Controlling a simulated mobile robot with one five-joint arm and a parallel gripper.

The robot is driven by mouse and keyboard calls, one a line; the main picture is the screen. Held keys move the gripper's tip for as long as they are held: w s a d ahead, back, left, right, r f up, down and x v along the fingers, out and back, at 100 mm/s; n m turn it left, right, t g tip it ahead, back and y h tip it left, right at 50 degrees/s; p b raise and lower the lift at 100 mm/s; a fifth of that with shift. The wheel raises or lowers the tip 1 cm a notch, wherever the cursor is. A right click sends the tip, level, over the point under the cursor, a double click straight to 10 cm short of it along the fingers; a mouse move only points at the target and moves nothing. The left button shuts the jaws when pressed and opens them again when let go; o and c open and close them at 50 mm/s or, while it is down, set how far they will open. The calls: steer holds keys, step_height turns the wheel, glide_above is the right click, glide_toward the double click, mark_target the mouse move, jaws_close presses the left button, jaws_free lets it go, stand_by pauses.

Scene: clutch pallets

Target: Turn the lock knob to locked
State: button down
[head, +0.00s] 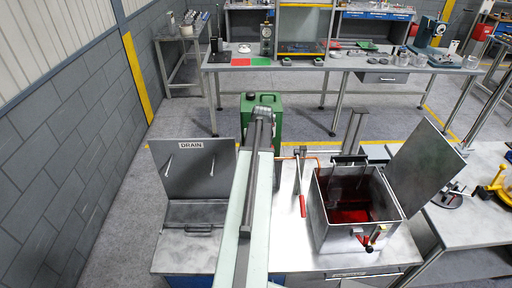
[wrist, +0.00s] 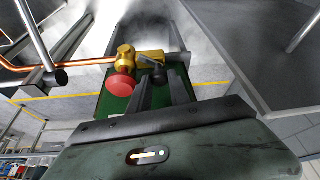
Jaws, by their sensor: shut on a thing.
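In the wrist view, a brass valve (wrist: 125,55) sits at the end of a copper pipe, with a round red knob (wrist: 122,87) on its near side. A small dark knob, seemingly the lock knob (wrist: 155,73), sits on the brass arm to the right. My gripper (wrist: 160,82) has its two fingertips at this dark knob and is shut on it. The red knob is just left of the fingers and is not held. The lock position cannot be read. In the head view my arm hides the gripper and the valve.
The copper pipe (head: 305,157) runs right toward an open metal tank (head: 335,237) with red liquid inside. A red-handled lever (head: 302,206) stands left of the tank. A green canister (head: 288,101) shows behind my arm. A raised DRAIN lid (head: 190,170) is at left.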

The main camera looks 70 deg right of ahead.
steer(key=n+t+y, duration=0.1)
steer(key=n, duration=0.2)
steer(key=shift+s+d+n, duration=0.1)
steer(key=shift+s+n, duration=0.05)
steer(key=shift+n, duration=0.15)
steer(key=shift+n+t+y, duration=0.3)
steer(key=shift+n+y, duration=0.3)
steer(key=shift+n, duration=1)
steer(key=c, duration=1.2)
jaws_free()
steer(key=shift+c, duration=0.2)
steer(key=p+v, duration=0.7)
steer(key=v, duration=0.1)
